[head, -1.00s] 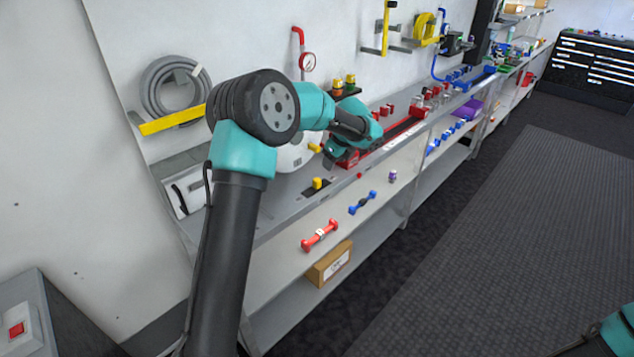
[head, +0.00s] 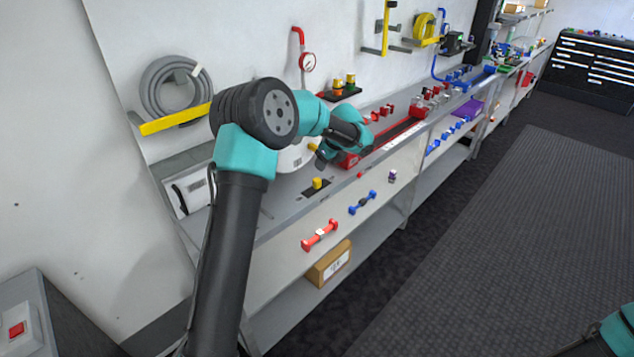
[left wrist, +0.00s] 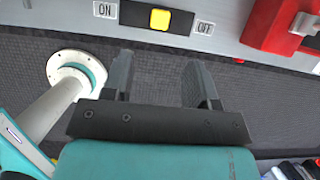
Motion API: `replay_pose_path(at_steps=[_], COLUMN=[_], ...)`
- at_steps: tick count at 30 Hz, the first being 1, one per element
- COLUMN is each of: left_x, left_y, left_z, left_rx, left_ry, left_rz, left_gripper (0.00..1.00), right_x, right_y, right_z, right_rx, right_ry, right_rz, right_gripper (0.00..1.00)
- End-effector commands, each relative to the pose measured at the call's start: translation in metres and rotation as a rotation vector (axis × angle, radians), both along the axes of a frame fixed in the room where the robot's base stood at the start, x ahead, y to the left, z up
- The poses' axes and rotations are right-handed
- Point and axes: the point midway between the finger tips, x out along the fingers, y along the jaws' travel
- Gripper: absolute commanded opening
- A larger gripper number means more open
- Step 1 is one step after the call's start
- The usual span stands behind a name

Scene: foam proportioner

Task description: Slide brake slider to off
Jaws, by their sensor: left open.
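The brake slider is a yellow knob (head: 318,183) in a short black slot on the grey bench top, below and left of my left gripper in the head view. In the left wrist view the yellow knob (left wrist: 159,19) sits near the middle of its slot, between an ON label (left wrist: 104,9) at the left and an OFF label (left wrist: 204,28) at the right. My left gripper (left wrist: 160,68) is open and empty, its two fingers apart from the knob. In the head view its fingers are small and partly hidden by my wrist. My right gripper is out of view.
A red device (left wrist: 280,22) stands on the bench beyond the OFF label. A white round part (head: 297,157) stands behind my left wrist. The dark floor right of the bench is clear.

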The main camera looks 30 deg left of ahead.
Motion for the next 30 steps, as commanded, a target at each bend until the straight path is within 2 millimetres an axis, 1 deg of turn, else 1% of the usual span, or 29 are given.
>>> replay_pose_path(at_steps=[1, 3, 12, 18, 24, 30], left_x=[0.000, 0.002, 0.006, 0.009, 0.011, 0.011], left_y=[0.004, 0.008, 0.027, 0.038, 0.043, 0.044], left_z=[-0.009, -0.021, -0.068, -0.095, -0.108, -0.109], left_rx=[0.000, 0.000, 0.000, 0.000, -0.001, -0.001], left_ry=[0.004, 0.003, 0.003, 0.003, 0.001, 0.000], left_rz=[0.002, 0.002, 0.002, 0.002, 0.000, 0.001], left_gripper=[0.53, 0.53, 0.53, 0.53, 0.53, 0.53], right_x=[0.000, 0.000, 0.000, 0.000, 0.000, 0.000], right_y=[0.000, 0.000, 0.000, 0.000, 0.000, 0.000], right_z=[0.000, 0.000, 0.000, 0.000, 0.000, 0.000], right_rx=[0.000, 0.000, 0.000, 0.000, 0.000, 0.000], right_ry=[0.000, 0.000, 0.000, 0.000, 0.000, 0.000], right_rz=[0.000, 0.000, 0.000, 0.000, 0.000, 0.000], right_gripper=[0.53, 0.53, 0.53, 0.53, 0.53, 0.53])
